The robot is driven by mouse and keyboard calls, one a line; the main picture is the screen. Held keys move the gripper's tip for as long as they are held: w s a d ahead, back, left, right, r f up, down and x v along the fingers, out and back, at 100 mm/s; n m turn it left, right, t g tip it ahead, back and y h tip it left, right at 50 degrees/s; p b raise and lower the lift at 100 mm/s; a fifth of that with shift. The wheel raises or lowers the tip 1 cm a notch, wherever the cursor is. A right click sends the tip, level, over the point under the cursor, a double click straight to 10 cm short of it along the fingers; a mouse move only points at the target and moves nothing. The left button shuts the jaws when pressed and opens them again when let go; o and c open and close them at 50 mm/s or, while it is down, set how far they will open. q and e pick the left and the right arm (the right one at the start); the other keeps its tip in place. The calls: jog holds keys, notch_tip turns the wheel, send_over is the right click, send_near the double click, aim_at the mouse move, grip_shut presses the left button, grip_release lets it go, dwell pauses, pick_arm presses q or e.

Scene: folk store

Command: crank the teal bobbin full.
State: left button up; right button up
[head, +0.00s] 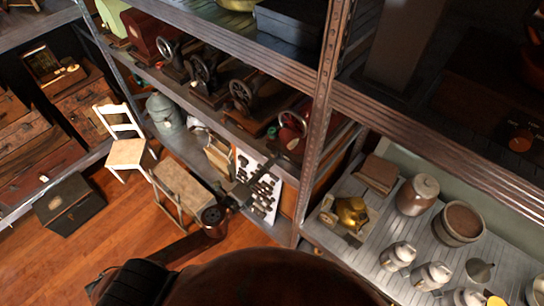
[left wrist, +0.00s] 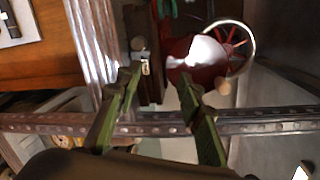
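Beyond the fingertips are a dark red disc (left wrist: 184,72), a red spoked wheel with a pale rim (left wrist: 231,48) and a small wooden knob (left wrist: 223,88). A small teal-green piece (left wrist: 165,8) shows at the top edge; I cannot tell whether it is the bobbin. My right gripper is not in view.
A metal shelf post (head: 318,120) stands right of the red wheel. Several hand-cranked machines (head: 205,75) line the shelf to the left. A white chair (head: 122,140) stands on the wooden floor.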

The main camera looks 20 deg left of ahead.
aim_at(289, 148)
pick_arm(q)
jog(key=s+d+r+m+t+h+p, duration=0.1)
jog(key=s+d+r+m+h, duration=0.2)
jog(key=r, duration=0.6)
jog(key=shift+y, duration=0.5)
jog(key=shift+d+p+x, duration=0.15)
jog(key=shift+p+x, duration=0.35)
jog(key=shift+x, duration=2.1)
jog(key=shift+d+p+x, duration=0.15)
jog(key=shift+p+x, duration=0.35)
jog(key=shift+x, duration=2.15)
jog(key=shift+s, duration=0.15)
jog(key=c, duration=0.9)
